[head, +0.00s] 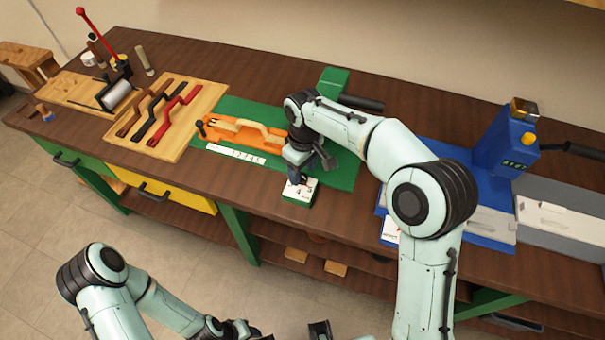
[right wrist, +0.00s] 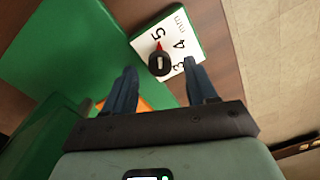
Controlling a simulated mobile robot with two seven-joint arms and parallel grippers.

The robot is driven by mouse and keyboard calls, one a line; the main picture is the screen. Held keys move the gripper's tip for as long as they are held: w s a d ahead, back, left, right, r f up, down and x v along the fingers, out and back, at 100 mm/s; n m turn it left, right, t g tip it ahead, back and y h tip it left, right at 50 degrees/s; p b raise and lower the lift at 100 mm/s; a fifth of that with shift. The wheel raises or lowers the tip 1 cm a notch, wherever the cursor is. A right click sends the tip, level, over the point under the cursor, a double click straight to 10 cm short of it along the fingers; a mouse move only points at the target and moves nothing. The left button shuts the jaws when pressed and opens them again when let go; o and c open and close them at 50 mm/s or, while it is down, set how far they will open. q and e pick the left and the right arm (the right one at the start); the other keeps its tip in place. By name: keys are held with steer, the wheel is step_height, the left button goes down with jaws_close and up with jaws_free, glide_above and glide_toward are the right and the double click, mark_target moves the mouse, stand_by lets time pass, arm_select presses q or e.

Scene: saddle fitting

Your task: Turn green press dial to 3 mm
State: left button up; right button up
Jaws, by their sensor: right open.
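The green press dial is a small green box with a white face (head: 300,191) at the table's front edge. In the right wrist view its face (right wrist: 185,42) shows 5, 4, 3 and "mm". The black knob (right wrist: 160,65) has a red pointer directed at the 5. My right gripper (head: 297,179) is over the dial from above, partly hiding it in the head view. Its two fingers are apart, one on each side of the knob in the wrist view; I cannot tell if they touch it. My left gripper is low in the head view, its jaws unclear.
A green base plate (head: 340,176) bears an orange fixture (head: 265,140) with a wooden piece and a white number strip (head: 236,153). A blue machine (head: 495,145) stands to the right. A wooden board (head: 135,145) with several handles lies left.

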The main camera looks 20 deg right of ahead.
arm_select(q)
steer(key=shift+f, duration=0.1)
arm_select(e)
steer(key=shift+f, duration=0.9)
steer(key=shift+c, duration=0.3)
steer(key=c, duration=1)
